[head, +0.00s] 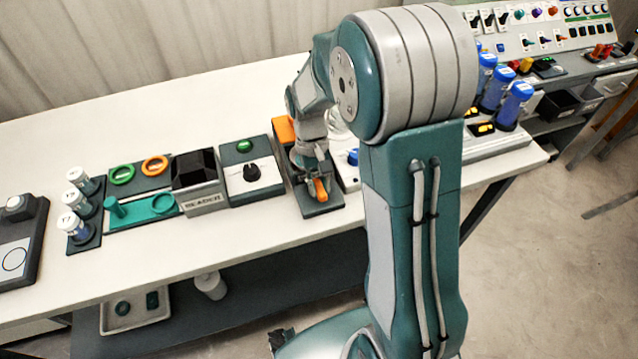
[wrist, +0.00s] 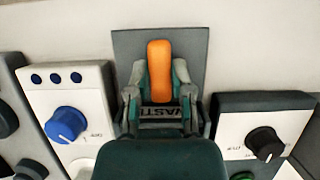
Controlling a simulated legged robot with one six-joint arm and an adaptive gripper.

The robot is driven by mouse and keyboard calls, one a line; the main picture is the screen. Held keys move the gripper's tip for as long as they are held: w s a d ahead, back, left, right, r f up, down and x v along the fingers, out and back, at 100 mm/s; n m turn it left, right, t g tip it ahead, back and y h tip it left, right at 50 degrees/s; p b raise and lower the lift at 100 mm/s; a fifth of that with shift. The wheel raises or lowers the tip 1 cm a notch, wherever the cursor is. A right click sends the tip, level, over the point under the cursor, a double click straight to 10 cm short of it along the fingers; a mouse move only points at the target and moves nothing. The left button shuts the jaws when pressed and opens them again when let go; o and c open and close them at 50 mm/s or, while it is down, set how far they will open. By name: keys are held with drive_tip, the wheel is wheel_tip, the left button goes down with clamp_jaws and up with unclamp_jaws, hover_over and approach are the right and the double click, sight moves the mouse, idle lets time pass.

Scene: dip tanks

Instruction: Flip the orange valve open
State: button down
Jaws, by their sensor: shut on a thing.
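The orange valve handle (head: 320,190) sits on a dark base plate (head: 322,208) near the front edge of the white bench. In the wrist view the handle (wrist: 159,58) is upright in the picture, between my two fingers, above a partly hidden dark label. My gripper (head: 314,178) is lowered over the plate and shut on the handle. In the wrist view my gripper (wrist: 160,78) has one finger against each side of it. The lower end of the handle and its pivot are hidden by my gripper.
A box with a black knob (head: 252,172) stands close on the left. A panel with a blue knob (head: 353,157) is close on the right. An orange block (head: 284,130) is behind my gripper. A black reader (head: 198,178) and capped vials (head: 75,228) stand farther left.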

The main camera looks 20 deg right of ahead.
drive_tip(key=shift+w, duration=0.2)
drive_tip(key=c, duration=0.5)
unclamp_jaws()
drive_tip(key=shift+a, duration=0.1)
drive_tip(key=v, duration=1.2)
drive_tip(key=s+r+t, duration=0.2)
drive_tip(key=s+t, duration=0.1)
drive_tip(key=s, duration=0.3)
drive_tip(key=s+r+t, duration=0.3)
drive_tip(key=s, duration=0.4)
drive_tip(key=s+r+t, duration=0.2)
drive_tip(key=s+t, duration=0.2)
drive_tip(key=s, duration=0.2)
drive_tip(key=shift+s+r, duration=0.25)
drive_tip(key=shift+r, duration=0.05)
